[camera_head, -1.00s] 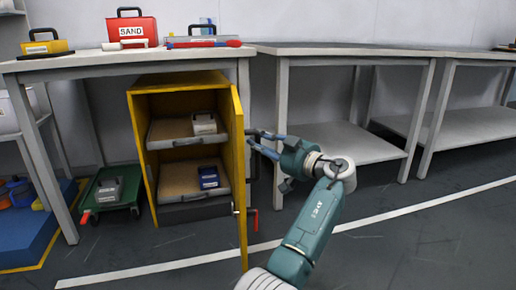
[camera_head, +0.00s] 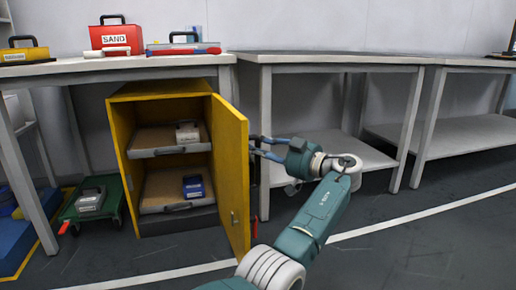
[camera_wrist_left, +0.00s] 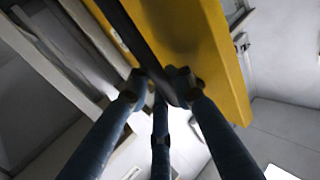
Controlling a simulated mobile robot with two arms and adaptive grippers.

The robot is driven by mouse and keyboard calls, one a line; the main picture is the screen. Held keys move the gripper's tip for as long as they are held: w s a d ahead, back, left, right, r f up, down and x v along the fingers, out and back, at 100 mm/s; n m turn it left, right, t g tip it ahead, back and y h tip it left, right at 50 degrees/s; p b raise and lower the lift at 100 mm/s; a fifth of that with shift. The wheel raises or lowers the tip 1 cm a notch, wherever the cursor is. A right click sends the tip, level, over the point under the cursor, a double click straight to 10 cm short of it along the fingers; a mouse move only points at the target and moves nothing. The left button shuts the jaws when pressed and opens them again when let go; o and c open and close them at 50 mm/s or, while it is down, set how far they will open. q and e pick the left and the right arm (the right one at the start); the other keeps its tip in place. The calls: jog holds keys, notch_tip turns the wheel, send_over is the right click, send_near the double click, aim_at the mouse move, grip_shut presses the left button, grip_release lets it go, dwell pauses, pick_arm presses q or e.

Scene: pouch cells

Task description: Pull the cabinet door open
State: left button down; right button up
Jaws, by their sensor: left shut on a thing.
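The yellow cabinet (camera_head: 162,91) stands under the left table, its front open to two shelves. Its yellow door (camera_head: 230,165) is swung out on the right side, with its inner face showing in the head view. My left gripper (camera_head: 257,146) is on the outer side of the door, partly hidden by it. In the left wrist view the left gripper (camera_wrist_left: 162,88) is shut around a dark bar (camera_wrist_left: 140,45) alongside the yellow door (camera_wrist_left: 195,45). The bar looks like the door's handle. My right gripper is in neither view.
The shelves hold a grey-white case (camera_head: 187,132) and a blue case (camera_head: 193,187). A green cart (camera_head: 112,203) stands left of the cabinet. Open floor (camera_head: 420,235) lies at the right front.

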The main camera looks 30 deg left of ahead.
pick_arm(q)
jog(key=shift+d+f, duration=0.1)
jog(key=shift+f, duration=0.05)
jog(key=c, duration=1.6)
grip_release()
jog(key=shift+o, duration=0.2)
jog(key=d, duration=1.2)
jog(key=shift+s, duration=0.45)
